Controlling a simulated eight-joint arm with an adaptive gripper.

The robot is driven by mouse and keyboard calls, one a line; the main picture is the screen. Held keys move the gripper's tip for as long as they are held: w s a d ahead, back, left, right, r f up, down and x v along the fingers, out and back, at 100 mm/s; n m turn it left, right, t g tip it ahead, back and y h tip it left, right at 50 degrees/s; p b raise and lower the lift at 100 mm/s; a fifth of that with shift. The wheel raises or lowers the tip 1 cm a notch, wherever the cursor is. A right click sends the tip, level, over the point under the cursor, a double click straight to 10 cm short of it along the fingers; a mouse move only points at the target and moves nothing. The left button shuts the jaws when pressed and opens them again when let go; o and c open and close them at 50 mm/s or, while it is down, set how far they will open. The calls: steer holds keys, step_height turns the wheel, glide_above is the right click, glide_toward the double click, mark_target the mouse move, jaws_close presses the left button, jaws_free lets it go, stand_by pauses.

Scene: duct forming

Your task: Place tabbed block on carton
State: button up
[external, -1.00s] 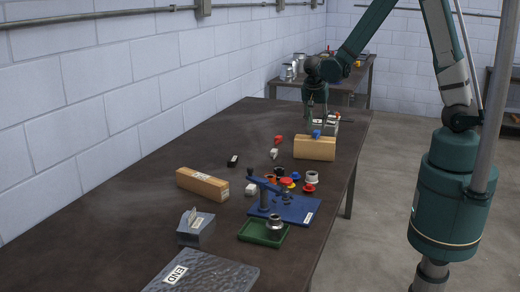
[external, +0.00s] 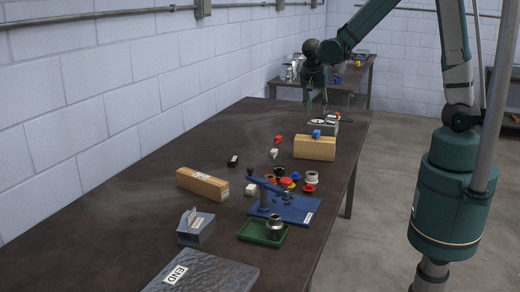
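A grey block with an upright tab (external: 196,228) sits on the near left part of the dark table, apart from my gripper. Two tan boxes could be the carton: a squarer one (external: 314,149) at the far right and a long, low one (external: 203,187) with a white label nearer the left wall. A small blue piece (external: 316,134) shows at the top edge of the squarer box. My gripper (external: 317,108) hangs pointing down at the far end, above a grey device behind that box. Its fingers look apart, with nothing visible between them.
A blue press fixture (external: 298,212) and a green tray (external: 262,234) holding a metal part stand mid-table. Several coloured rings and caps lie near them. A dark slab labelled END (external: 215,276) is at the near edge. The left strip of the table (external: 130,200) is clear.

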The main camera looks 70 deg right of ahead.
stand_by(0.6)
steer(key=s+a+r+n+t+y, duration=0.2)
steer(key=s+a+r+n, duration=0.6)
steer(key=a, duration=0.4)
steer(key=s+a+r+n+t+y, duration=0.2)
steer(key=s+a+r+n+t, duration=0.3)
steer(key=a, duration=0.7)
steer(key=shift+s+r+n+y, duration=0.3)
steer(key=shift+s+r+n, duration=1.05)
steer(key=shift+s+n, duration=1.1)
steer(key=shift+w+f, duration=0.1)
